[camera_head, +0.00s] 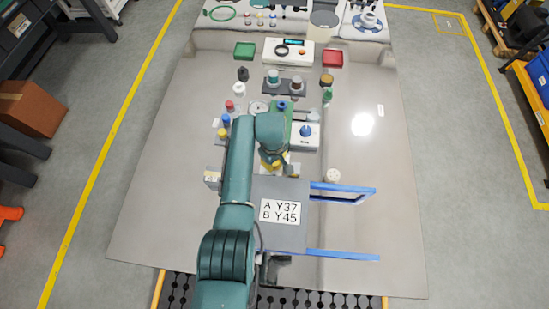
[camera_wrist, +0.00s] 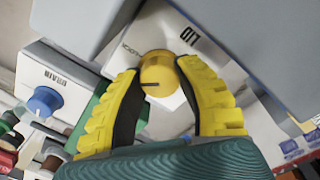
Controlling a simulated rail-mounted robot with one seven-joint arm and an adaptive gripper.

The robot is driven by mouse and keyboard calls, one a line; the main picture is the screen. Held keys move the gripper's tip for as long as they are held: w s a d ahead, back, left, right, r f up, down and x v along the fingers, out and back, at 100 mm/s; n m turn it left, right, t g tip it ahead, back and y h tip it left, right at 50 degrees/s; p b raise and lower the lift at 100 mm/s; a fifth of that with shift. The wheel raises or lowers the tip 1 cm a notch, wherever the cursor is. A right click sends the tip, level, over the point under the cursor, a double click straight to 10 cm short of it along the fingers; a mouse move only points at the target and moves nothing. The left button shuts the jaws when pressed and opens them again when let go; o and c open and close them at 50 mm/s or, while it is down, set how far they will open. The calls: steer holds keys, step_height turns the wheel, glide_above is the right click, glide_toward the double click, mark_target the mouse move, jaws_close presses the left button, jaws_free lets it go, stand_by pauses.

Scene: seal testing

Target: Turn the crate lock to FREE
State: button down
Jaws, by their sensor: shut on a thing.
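The crate lock is a round yellow knob (camera_wrist: 158,73) with a short dark mark on its face. The mark points to the left in the wrist view. It sits on a white plate (camera_wrist: 186,75) with the letters LID and a smaller word at the left that is hard to read. My gripper (camera_wrist: 160,92) is shut on the knob, with a yellow padded finger on each side. In the head view my gripper (camera_head: 273,163) is at the back edge of the grey crate (camera_head: 293,237), and the knob is mostly hidden there.
A white box with a blue knob (camera_head: 305,131) stands behind the crate and also shows in the wrist view (camera_wrist: 44,101). Blue bars (camera_head: 345,256) stick out at the crate's right. Several small bottles and a dark stand (camera_head: 284,88) are farther back.

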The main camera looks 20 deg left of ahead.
steer(key=n+p, duration=0.1)
steer(key=n, duration=0.4)
steer(key=shift+f+n, duration=0.15)
steer(key=shift+n, duration=2.25)
steer(key=shift+s, duration=0.1)
steer(key=c, duration=0.6)
jaws_free()
steer(key=shift+y, duration=0.3)
steer(key=shift+r, duration=0.2)
steer(key=r, duration=1.1)
steer(key=shift+s+d+r, duration=0.15)
steer(key=shift+d+r, duration=0.05)
steer(key=shift+r, duration=0.2)
